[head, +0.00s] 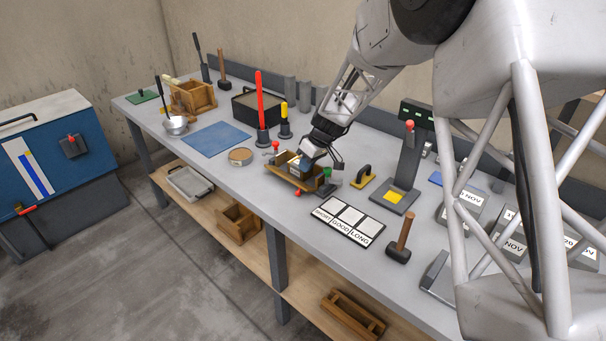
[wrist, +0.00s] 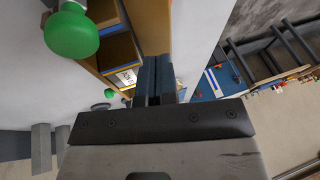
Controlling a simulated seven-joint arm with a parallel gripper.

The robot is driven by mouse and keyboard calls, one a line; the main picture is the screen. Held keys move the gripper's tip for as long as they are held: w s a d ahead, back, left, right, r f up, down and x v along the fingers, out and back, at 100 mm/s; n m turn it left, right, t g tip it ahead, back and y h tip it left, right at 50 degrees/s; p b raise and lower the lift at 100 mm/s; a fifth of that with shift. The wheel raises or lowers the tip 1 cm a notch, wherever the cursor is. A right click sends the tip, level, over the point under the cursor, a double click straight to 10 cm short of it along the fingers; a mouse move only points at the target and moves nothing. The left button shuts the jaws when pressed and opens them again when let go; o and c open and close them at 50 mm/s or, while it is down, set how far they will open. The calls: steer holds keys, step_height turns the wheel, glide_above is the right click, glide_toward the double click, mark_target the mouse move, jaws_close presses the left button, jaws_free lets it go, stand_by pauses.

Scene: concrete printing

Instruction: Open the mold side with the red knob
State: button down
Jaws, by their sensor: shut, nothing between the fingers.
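A small wooden mold (head: 309,182) stands on the grey bench in the head view. One red knob (head: 276,146) is at its far left end, and another red knob (head: 297,193) is low on its near side. A green knob (head: 327,172) is at its right end. In the wrist view the mold's wood (wrist: 152,25), a large green knob (wrist: 70,35) and a smaller green knob (wrist: 108,93) show, but no red knob. My gripper (head: 301,164) is low over the mold. Its fingers (wrist: 156,66) are together and empty; whether they touch the mold is unclear.
A round tan lid (head: 241,156) and a blue mat (head: 214,139) lie left. A SHORT/GOOD/LONG board (head: 346,221) lies in front. The bench's front edge is close to the mold.

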steer(key=s+a+v, duration=0.1)
steer(key=v, duration=0.8)
steer(key=shift+s+r, duration=0.25)
steer(key=shift+r, duration=0.2)
steer(key=s+d+r+m+h, duration=0.1)
steer(key=s+d+r+m, duration=0.15)
steer(key=s, duration=0.45)
steer(key=s+d+r+m+t, duration=0.1)
steer(key=s+r, duration=0.3)
steer(key=s, duration=0.4)
steer(key=s+d+r+m+h, duration=0.1)
steer(key=s+d+r, duration=0.15)
steer(key=s, duration=0.45)
steer(key=s+d+m+h, duration=0.1)
steer(key=s+d+m, duration=0.1)
steer(key=s, duration=0.9)
steer(key=s+d+m+t+h, duration=0.1)
steer(key=s+d+m, duration=0.1)
steer(key=s, duration=0.9)
steer(key=shift+d+m+h, duration=0.25)
steer(key=shift+m+h, duration=0.15)
steer(key=shift+m, duration=0.15)
steer(key=shift+f, duration=0.15)
